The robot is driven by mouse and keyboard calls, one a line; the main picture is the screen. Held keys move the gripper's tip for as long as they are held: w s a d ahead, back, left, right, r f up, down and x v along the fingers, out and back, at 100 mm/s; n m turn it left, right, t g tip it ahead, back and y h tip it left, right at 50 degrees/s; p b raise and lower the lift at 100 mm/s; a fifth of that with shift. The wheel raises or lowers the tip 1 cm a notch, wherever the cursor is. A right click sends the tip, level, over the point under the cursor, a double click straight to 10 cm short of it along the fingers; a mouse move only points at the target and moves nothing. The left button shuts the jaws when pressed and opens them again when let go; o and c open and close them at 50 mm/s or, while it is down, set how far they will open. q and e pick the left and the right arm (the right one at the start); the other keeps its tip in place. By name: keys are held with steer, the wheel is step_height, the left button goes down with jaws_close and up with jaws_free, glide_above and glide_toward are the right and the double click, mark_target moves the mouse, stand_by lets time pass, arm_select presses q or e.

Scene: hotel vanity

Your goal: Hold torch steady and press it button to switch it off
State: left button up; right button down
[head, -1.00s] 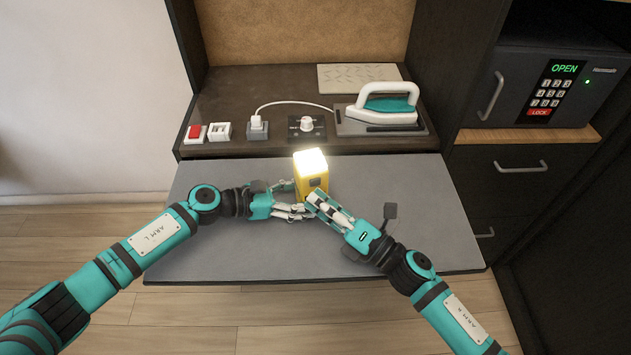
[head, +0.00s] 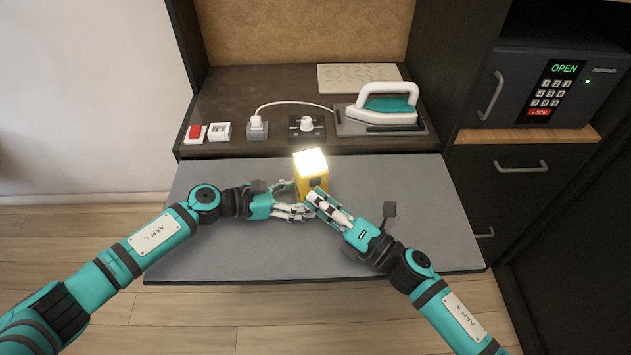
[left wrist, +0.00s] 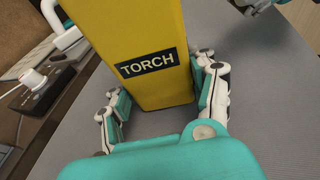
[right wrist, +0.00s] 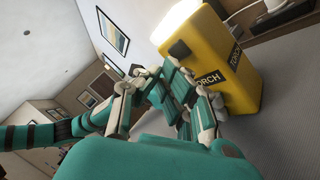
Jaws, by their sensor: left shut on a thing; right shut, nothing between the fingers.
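The yellow torch (head: 304,173) stands upright on the grey pull-out surface, its top glowing brightly. Its black label reading TORCH (left wrist: 147,62) shows in the left wrist view. A dark square button (right wrist: 179,49) is on a side face below the lit top; it shows in the right wrist view. My left gripper (head: 301,200) is shut on the torch's lower part, with fingers on both sides of it in the left wrist view. My right gripper (head: 315,196) is shut and empty, its fingertips close to the torch just below the button. I cannot tell whether they touch it.
Behind, on the dark counter, are a red switch (head: 195,133), a socket with a white plug (head: 257,127), a dial (head: 307,125) and an iron (head: 386,105). A safe (head: 550,88) stands at the right. The grey surface (head: 410,215) is clear to the right.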

steer(key=shift+w, duration=0.25)
steer(key=shift+w+a, duration=0.15)
steer(key=shift+w, duration=0.2)
stand_by(0.7)
steer(key=shift+s, duration=0.15)
steer(key=shift+s+d, duration=0.25)
steer(key=shift+s, duration=0.4)
steer(key=s, duration=0.2)
steer(key=s+d, duration=0.1)
steer(key=s, duration=0.2)
steer(key=shift+d+r, duration=0.1)
